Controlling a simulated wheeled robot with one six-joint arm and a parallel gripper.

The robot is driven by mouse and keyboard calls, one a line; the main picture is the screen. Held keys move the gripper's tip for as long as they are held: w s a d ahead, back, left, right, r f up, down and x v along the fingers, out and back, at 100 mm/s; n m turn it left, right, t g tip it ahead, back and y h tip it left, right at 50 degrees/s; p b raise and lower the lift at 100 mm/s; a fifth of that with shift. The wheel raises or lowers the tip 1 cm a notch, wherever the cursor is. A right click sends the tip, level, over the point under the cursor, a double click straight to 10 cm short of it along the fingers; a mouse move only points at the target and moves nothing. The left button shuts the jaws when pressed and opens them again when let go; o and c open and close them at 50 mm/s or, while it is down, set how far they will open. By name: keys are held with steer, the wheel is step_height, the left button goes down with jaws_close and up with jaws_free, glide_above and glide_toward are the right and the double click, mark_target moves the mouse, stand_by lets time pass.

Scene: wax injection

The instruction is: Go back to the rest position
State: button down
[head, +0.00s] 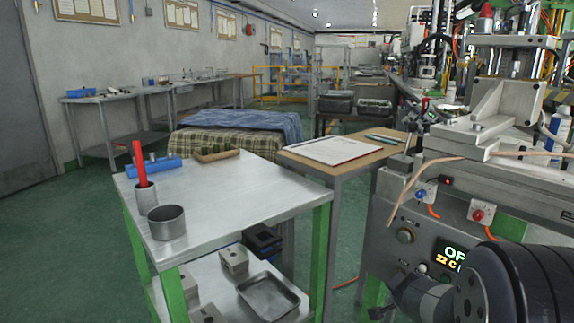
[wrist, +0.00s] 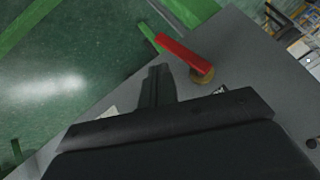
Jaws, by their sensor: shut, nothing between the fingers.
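My gripper (wrist: 158,72) is shut and empty in the wrist view, its dark fingers pressed together. A red bar with a round brownish end (wrist: 186,54) is just past the fingertips, on or above a grey surface; I see a gap between it and the fingers. In the head view my dark arm fills the lower right corner, in front of the machine's control panel (head: 405,236). The fingertips are hard to make out there.
A wooden table with a clipboard (head: 332,150) stands behind. Green floor (head: 60,240) is clear at left.

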steer(key=r+h+p, duration=0.1)
steer(key=d+r+g+h+p, duration=0.1)
steer(key=r, duration=0.1)
steer(key=shift+r+n, duration=0.15)
steer(key=shift+n, duration=0.15)
steer(key=shift+f, duration=0.2)
